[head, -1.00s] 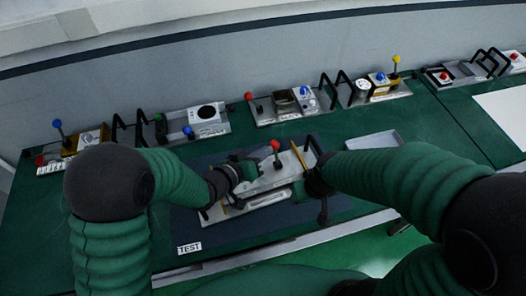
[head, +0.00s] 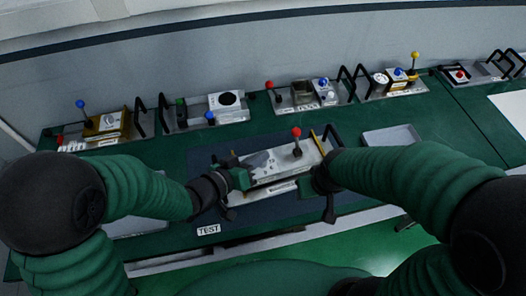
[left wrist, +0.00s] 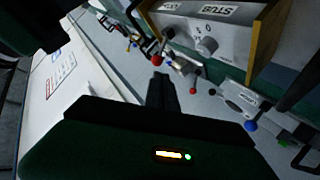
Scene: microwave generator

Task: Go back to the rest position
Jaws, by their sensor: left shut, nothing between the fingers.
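In the head view, my left gripper (head: 232,178) is beside the left end of a silver module (head: 270,166) with a red-ball lever (head: 296,132). The module stands on a dark mat (head: 205,160). In the left wrist view, the dark fingers of this gripper (left wrist: 162,90) are together with nothing between them. My right gripper (head: 326,185) is at the right end of the module, near its black handle and a yellow strip. Its fingers are dark and partly hidden, so I cannot tell their opening or whether they touch the module.
Several modules with coloured levers stand along the back of the green bench, including a gold-sided one (head: 98,127) at left. A grey tray (head: 392,138) lies right of the mat. A TEST label (head: 208,230) is at the front. The wrist view shows a knobbed module (left wrist: 212,35) close by.

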